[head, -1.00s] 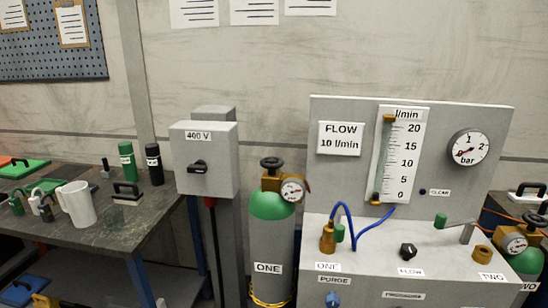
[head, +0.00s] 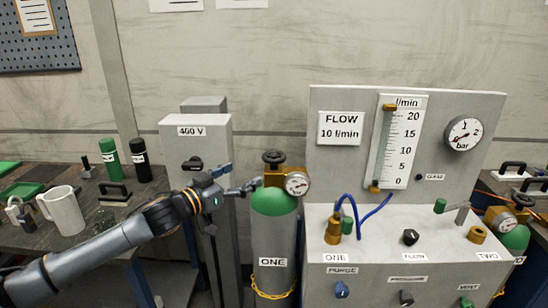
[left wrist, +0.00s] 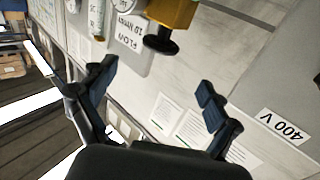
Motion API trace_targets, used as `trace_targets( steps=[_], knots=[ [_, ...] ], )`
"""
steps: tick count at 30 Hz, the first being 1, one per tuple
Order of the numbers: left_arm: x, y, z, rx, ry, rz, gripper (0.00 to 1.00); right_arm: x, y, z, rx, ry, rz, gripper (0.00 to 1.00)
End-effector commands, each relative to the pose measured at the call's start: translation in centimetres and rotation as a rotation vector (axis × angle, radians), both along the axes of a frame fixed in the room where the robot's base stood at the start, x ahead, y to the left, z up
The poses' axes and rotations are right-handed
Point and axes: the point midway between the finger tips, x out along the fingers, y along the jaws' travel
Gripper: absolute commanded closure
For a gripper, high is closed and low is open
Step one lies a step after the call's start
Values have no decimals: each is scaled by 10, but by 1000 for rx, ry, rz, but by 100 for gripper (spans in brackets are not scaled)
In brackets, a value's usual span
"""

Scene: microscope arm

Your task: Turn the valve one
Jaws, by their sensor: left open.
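Valve one is the black handwheel (head: 274,157) on the brass valve body of the green-topped grey cylinder labelled ONE (head: 273,230). A round gauge (head: 298,183) sits on the valve's right side. My left gripper (head: 246,187) is open, just left of the brass body and slightly lower than the handwheel. In the left wrist view the black handwheel (left wrist: 160,42) and yellow brass body (left wrist: 176,12) lie beyond the open fingers (left wrist: 157,80), apart from them. Nothing is between the fingers. My right gripper is not in view.
The grey 400 V box (head: 196,150) stands left of the cylinder, behind my left arm. The flow panel (head: 345,190) with blue hose and knobs is close on the right. A workbench (head: 90,235) with a white mug (head: 62,210) is at left. The wall above the valve is clear.

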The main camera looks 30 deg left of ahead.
Motion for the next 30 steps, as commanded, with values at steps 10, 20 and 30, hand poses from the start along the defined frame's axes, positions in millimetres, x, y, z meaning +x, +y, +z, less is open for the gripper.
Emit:
trace_targets(
  steps=[10, 20, 30],
  knots=[
    [35, -3, 2, 1, -4, 4, 11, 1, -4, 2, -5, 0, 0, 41],
    [70, -7, 4, 1, -4, 4, 11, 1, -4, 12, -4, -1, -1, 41],
    [110, -12, 3, 1, -2, 4, 11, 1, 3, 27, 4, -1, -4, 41]
  ],
)
